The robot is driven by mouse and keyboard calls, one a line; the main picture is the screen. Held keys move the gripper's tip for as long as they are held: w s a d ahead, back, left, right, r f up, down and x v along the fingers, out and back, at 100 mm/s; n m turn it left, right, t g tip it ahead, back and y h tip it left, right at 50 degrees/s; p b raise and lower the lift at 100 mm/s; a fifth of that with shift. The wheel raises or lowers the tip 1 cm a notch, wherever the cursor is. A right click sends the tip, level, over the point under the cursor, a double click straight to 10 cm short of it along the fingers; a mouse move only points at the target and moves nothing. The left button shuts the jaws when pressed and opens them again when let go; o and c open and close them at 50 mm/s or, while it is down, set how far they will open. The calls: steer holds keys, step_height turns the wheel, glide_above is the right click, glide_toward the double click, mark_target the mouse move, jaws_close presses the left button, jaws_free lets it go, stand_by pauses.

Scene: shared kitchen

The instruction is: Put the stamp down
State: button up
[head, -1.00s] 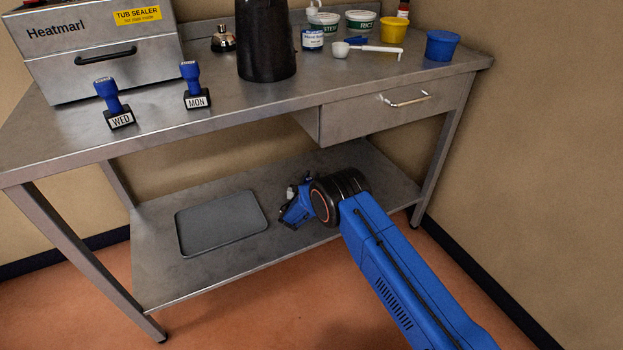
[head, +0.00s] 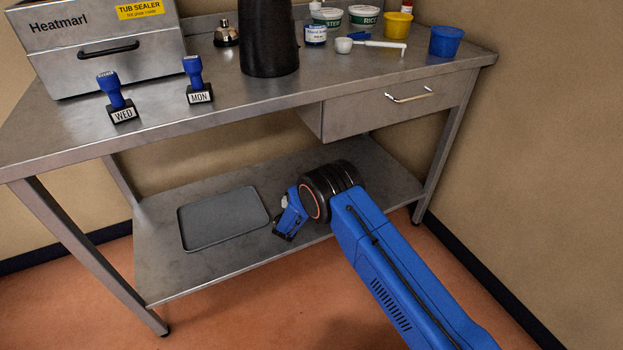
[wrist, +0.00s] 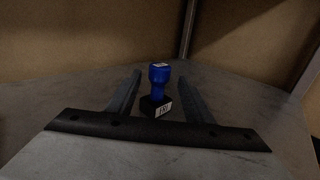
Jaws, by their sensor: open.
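A stamp with a blue handle and black base (wrist: 159,76) stands upright on the lower metal shelf in the wrist view. My gripper (wrist: 159,88) is open, with one finger on each side of the stamp and visible gaps between. Two more stamps, WED (head: 118,101) and MON (head: 197,83), stand upright on the tabletop.
A grey tray (head: 222,218) lies empty on the lower shelf (head: 165,275). The tabletop, with a drawer (head: 395,105), is above my arm. A table leg (head: 440,150) stands to the right. Bare shelf lies around the tray.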

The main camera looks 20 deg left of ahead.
steer(key=shift+s+d, duration=0.15)
steer(key=shift+s, duration=1.95)
